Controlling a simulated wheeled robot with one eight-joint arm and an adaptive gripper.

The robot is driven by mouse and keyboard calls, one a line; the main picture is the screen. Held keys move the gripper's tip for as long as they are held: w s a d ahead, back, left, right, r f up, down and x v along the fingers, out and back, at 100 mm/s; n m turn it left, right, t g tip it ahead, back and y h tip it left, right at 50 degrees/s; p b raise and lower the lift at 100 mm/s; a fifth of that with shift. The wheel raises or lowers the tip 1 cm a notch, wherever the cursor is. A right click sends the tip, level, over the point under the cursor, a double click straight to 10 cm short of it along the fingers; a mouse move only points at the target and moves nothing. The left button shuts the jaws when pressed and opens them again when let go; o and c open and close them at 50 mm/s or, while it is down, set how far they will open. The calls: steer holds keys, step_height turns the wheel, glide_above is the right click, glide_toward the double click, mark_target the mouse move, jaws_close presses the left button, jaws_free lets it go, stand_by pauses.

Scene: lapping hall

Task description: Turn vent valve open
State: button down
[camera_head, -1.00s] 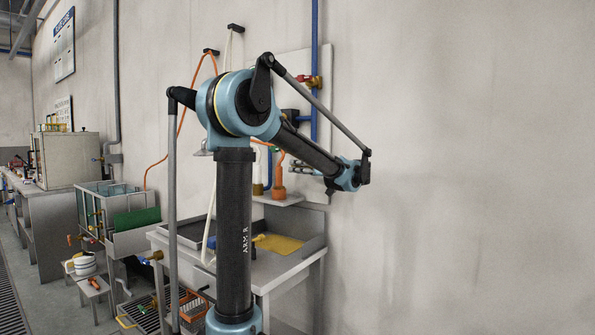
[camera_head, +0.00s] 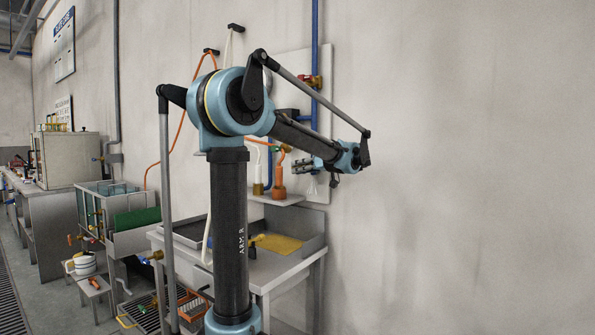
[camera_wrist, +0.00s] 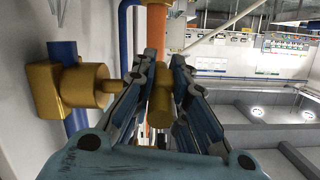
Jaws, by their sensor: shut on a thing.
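In the wrist view, a brass-coloured valve body (camera_wrist: 42,90) sits on a blue pipe close to the wall, with a round brass stem (camera_wrist: 88,86) pointing toward my gripper. My gripper (camera_wrist: 160,72) has its two dark fingers on either side of a brass-coloured handle (camera_wrist: 160,100) and is shut on it. An orange length (camera_wrist: 156,30) shows beyond the fingertips; I cannot tell whether it belongs to the handle. In the head view, my gripper (camera_head: 301,166) is at the wall panel, and the held handle is too small to make out.
A red-handled valve (camera_head: 311,82) is higher on the blue pipe (camera_head: 315,40). An orange nozzle (camera_head: 279,182) and a white one (camera_head: 257,178) stand on a small shelf below my gripper. A bench (camera_head: 285,270) with a yellow mat is lower. The wall at right is clear.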

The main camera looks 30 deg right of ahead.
steer(key=g+h, duration=0.1)
steer(key=g, duration=0.3)
steer(key=shift+h, duration=0.3)
steer(key=g+h, duration=0.1)
steer(key=g, duration=0.2)
steer(key=shift+f+g, duration=0.1)
steer(key=shift+g, duration=0.2)
steer(key=g+h, duration=0.1)
steer(key=g, duration=0.2)
steer(key=shift+h, duration=0.4)
steer(key=shift+s+f+g+h, duration=0.1)
steer(key=shift+g+h, duration=0.6)
steer(key=shift+g, duration=1)
steer(key=c, duration=1.6)
jaws_free()
steer(key=shift+o, duration=0.2)
steer(key=shift+s, duration=0.1)
